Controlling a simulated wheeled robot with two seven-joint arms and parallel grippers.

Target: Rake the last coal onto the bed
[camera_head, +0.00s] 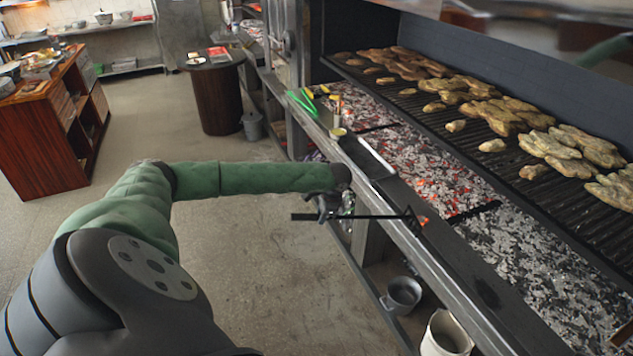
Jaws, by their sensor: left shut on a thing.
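My left gripper (326,208) is shut on the thin black handle of a rake (380,217), in front of the grill's front ledge. The rake lies roughly level in the view, with its head (411,216) over the ledge at the right. A small glowing orange coal (423,220) shows just right of the rake head, near the bed's front edge; I cannot tell whether they touch. The bed (530,265) of grey ash and coals stretches behind the ledge, with red embers (440,180) in its middle. My right gripper is out of view.
Pieces of meat (560,150) lie on the grate above the bed. A metal tray (368,155), green tongs (301,102) and small jars (337,118) are on the ledge. A grey pot (402,295) and a pale bucket (446,335) stand below.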

